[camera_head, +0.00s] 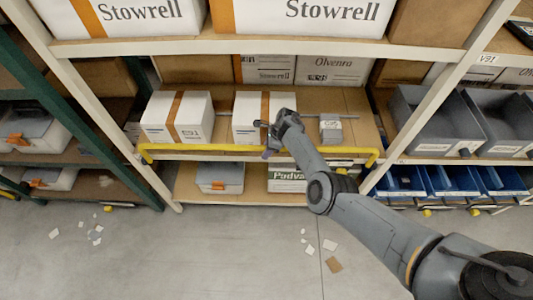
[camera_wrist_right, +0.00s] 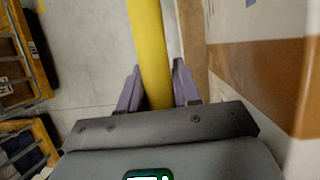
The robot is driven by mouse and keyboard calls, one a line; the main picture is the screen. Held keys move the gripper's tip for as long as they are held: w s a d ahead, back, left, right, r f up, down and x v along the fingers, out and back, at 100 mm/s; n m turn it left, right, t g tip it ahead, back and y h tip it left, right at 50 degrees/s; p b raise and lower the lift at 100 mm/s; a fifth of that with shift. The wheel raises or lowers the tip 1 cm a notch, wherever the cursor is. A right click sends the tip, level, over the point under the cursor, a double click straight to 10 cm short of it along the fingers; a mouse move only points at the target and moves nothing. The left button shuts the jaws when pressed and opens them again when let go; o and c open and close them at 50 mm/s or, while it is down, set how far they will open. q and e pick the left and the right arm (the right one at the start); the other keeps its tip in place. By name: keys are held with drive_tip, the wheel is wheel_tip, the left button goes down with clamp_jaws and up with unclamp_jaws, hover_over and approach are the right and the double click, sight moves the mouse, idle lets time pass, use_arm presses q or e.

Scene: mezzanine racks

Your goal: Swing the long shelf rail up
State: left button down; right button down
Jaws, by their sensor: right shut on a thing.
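The long yellow shelf rail (camera_head: 195,147) runs across the front of the middle shelf, bent at both ends. My right gripper (camera_head: 267,152) reaches in from the lower right and is at the rail near its middle. In the right wrist view the yellow rail (camera_wrist_right: 149,40) passes between the two purple fingers of my right gripper (camera_wrist_right: 157,72), which are shut on it. My left gripper is not in view.
Two white boxes with orange stripes, a left one (camera_head: 177,118) and a middle one (camera_head: 248,118), stand behind the rail, with a small grey box (camera_head: 330,129) to the right. Grey bins (camera_head: 425,120) fill the right bay. Paper scraps lie on the otherwise clear floor (camera_head: 220,255).

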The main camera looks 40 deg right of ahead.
drive_tip(key=shift+f, duration=0.1)
idle(0.3)
drive_tip(key=c, duration=0.9)
unclamp_jaws()
drive_tip(key=shift+r, duration=0.2)
drive_tip(key=shift+d+r, duration=0.15)
drive_tip(key=shift+r, duration=0.15)
drive_tip(key=p+v, duration=0.3)
drive_tip(key=v, duration=0.5)
drive_tip(key=shift+s+d+r, duration=0.15)
drive_tip(key=shift+d+r, duration=0.05)
drive_tip(key=shift+r, duration=0.05)
drive_tip(key=shift+s+d+r, duration=0.15)
drive_tip(key=shift+d+r, duration=0.1)
drive_tip(key=shift+r, duration=0.35)
